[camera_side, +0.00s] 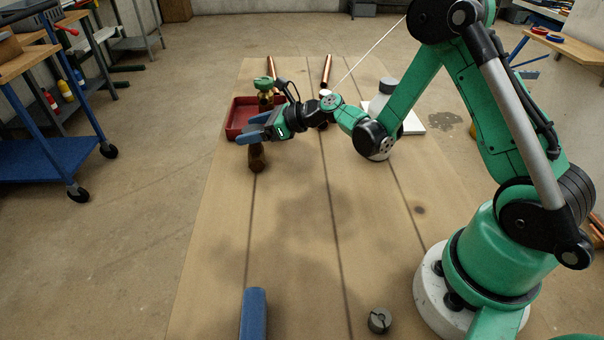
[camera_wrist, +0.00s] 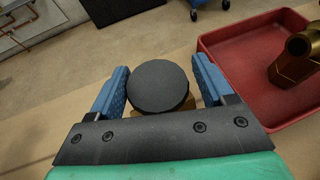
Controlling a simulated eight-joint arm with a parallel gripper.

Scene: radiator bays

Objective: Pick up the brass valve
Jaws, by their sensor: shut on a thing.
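My gripper (camera_side: 258,128) has its blue fingers closed around a brass valve with a round black cap (camera_wrist: 158,86). In the wrist view the cap sits between the two fingers (camera_wrist: 158,92), and a bit of brass shows below it. In the side view the valve's brownish lower body (camera_side: 257,158) shows under the fingers, upright; its upper part is hidden by them. I cannot tell whether its base touches the bench. Another brass fitting (camera_wrist: 296,62) is at the red tray, right of my gripper in the wrist view; a green-topped brass piece (camera_side: 265,89) shows there in the side view.
The red tray (camera_side: 236,117) lies just behind my gripper. Two copper pipes (camera_side: 326,70) lie toward the bench's far end. A blue block (camera_side: 254,312) and a small grey round part (camera_side: 380,320) are at the near end. The bench middle is clear.

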